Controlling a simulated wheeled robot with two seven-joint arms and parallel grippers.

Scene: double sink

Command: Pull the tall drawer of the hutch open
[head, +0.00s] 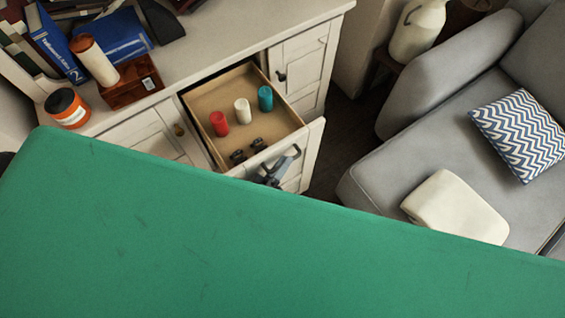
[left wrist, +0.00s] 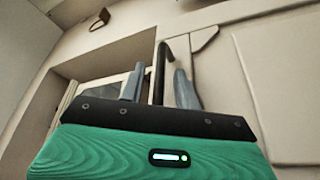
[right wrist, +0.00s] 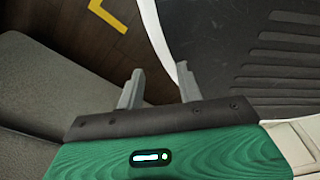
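The hutch's drawer (head: 231,88) is pulled well out in the head view, with its inside showing. A red, a white and a teal cylinder and small dark items stand in it. My left gripper (head: 284,163) is at the drawer's front panel. In the left wrist view, a dark bar handle (left wrist: 159,72) stands between the two grey fingers of my left gripper (left wrist: 158,88), with gaps seen on both sides. My right gripper (right wrist: 159,88) is open and empty in the right wrist view, away from the drawer. A green part of mine hides the lower head view.
The hutch top (head: 225,40) holds books, an orange-and-black jar (head: 67,108) and a brown box (head: 130,82). A grey sofa (head: 400,170) with cushions stands at right. Dark floor (head: 345,130) lies between the drawer and the sofa.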

